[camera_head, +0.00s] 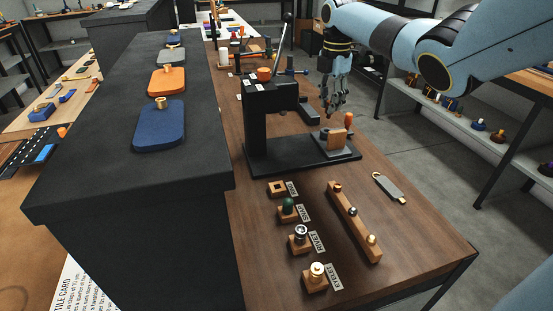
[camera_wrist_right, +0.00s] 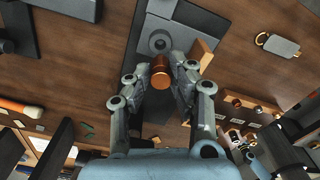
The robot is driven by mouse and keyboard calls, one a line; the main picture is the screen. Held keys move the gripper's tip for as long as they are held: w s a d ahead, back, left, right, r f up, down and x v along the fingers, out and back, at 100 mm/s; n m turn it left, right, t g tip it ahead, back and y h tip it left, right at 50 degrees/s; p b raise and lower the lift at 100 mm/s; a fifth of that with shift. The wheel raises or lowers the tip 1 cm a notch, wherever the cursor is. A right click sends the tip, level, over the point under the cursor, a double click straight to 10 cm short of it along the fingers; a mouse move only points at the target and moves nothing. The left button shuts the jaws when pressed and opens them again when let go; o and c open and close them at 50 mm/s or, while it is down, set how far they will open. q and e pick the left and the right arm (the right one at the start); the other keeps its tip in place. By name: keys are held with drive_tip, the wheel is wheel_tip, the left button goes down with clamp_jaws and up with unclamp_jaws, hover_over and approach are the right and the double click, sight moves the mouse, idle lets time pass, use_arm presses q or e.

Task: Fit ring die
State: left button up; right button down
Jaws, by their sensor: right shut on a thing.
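My right gripper (camera_head: 339,107) hangs over the press base plate. In the right wrist view its fingers (camera_wrist_right: 162,88) are closed around an upright copper-coloured cylinder, apparently the ring die (camera_wrist_right: 160,72). In the head view an orange piece, apparently this die (camera_head: 348,120), shows just below the fingertips. The black stamping press (camera_head: 268,120) stands on the brown table. On its base is a grey block with a round centre (camera_wrist_right: 158,42), with a wooden block (camera_wrist_right: 201,54) beside it. The gap between die and grey block cannot be judged. My left gripper is out of view.
A wooden rail (camera_head: 354,222) and grey tag (camera_head: 390,187) lie to the right.

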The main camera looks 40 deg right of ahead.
sight(328, 118)
drive_tip(key=shift+f+b, duration=0.65)
drive_tip(key=shift+f, duration=0.95)
drive_tip(key=shift+p, duration=0.4)
drive_tip(key=shift+f, duration=0.1)
idle(0.3)
drive_tip(key=shift+f+b, duration=0.9)
drive_tip(key=shift+f, duration=0.2)
